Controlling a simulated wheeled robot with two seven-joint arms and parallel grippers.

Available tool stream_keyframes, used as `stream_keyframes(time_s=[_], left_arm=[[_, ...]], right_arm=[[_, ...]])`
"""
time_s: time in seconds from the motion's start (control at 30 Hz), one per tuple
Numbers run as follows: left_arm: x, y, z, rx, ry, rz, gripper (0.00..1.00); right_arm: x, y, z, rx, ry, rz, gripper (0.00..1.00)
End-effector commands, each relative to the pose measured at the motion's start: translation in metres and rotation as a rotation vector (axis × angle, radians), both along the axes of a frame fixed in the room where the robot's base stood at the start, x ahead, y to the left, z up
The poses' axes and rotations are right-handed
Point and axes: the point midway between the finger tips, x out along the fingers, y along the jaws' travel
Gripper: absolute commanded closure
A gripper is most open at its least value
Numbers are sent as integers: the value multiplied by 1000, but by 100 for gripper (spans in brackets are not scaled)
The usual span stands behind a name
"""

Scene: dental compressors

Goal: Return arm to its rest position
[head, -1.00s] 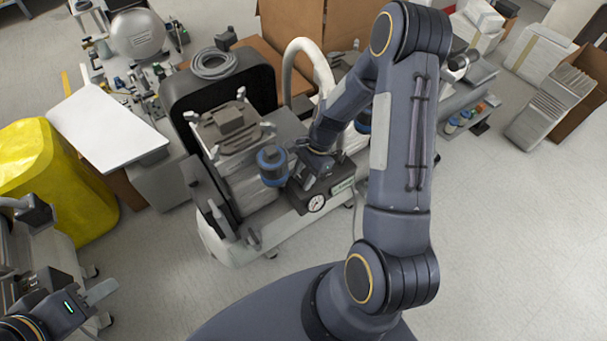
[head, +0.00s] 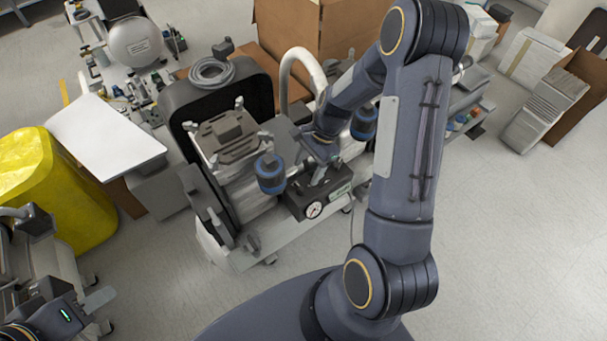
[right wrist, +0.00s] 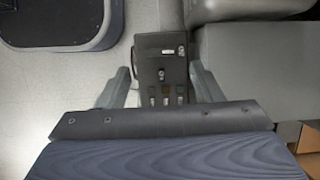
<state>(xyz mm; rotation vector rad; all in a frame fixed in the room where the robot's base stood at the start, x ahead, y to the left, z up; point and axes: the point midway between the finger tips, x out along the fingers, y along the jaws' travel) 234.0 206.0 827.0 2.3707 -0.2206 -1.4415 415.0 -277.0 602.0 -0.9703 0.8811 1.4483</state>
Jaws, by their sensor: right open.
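My right arm reaches down in the head view to the dental compressor (head: 232,150). My right gripper (head: 318,165) is above the black control box (head: 310,204) with a round gauge, partly hidden by its own wrist. In the right wrist view my right gripper (right wrist: 160,88) is open, its two grey fingers spread. The black box (right wrist: 162,62) shows beyond and between them, and nothing is gripped. My left gripper (head: 85,302) is at the lower left edge of the head view. One grey finger shows there, and its opening is unclear.
A yellow bin (head: 52,190) and a white board (head: 105,132) are at the left. Blue-capped cylinders (head: 270,173) and a curved white hose (head: 300,70) are close to my right gripper. Cardboard boxes (head: 325,30) stand behind. The floor (head: 510,240) at the right is clear.

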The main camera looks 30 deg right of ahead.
Motion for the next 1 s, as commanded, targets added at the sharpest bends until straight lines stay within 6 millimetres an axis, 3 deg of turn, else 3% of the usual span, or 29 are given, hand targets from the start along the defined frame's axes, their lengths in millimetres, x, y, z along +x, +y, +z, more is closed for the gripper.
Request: stream_keyframes(time_s=[0.17, 0.77, 0.87, 1.0], left_arm=[[0, 0, 4, 0, 0, 0, 64], [0, 0, 3, 0, 0, 0, 64], [0, 0, 3, 0, 0, 0, 64], [0, 0, 3, 0, 0, 0, 64]], right_arm=[[1, -6, 14, 0, -1, 0, 40], [0, -5, 19, 0, -11, 9, 40], [-2, -3, 43, -1, -68, 61, 40], [-17, 8, 103, -12, -226, 225, 40]])
